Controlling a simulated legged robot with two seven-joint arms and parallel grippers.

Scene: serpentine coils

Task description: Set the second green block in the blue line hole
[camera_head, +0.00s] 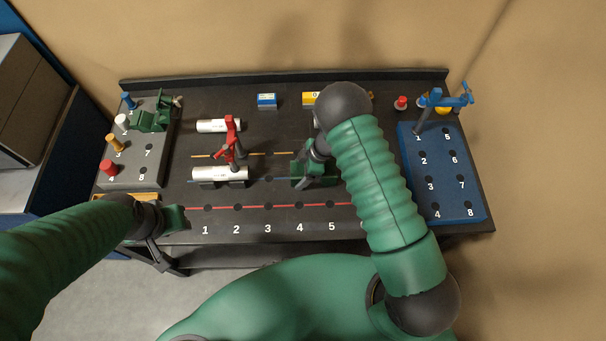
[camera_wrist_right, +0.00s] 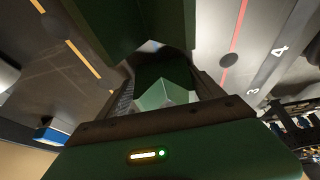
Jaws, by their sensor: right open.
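My right gripper (camera_head: 312,170) is low over the middle of the bench, near the row of holes between the orange line and the red line. It is open. In the right wrist view, a green block (camera_wrist_right: 163,94) with a lighter facet shows between the fingers (camera_wrist_right: 160,75); I cannot tell whether it touches them or sits in a hole. A dark hole (camera_head: 268,179) shows left of the gripper; the line's colour there is hard to make out. My left gripper (camera_head: 174,222) hangs at the bench's front left edge; its jaws are unclear.
White cylinders (camera_head: 219,174) lie left of centre beside an upright red tool (camera_head: 231,140). A grey board (camera_head: 150,182) with pegs and a green tool is left. A blue board (camera_head: 444,180) is right. Small blue (camera_head: 266,101) and yellow (camera_head: 308,98) boxes lie at the back.

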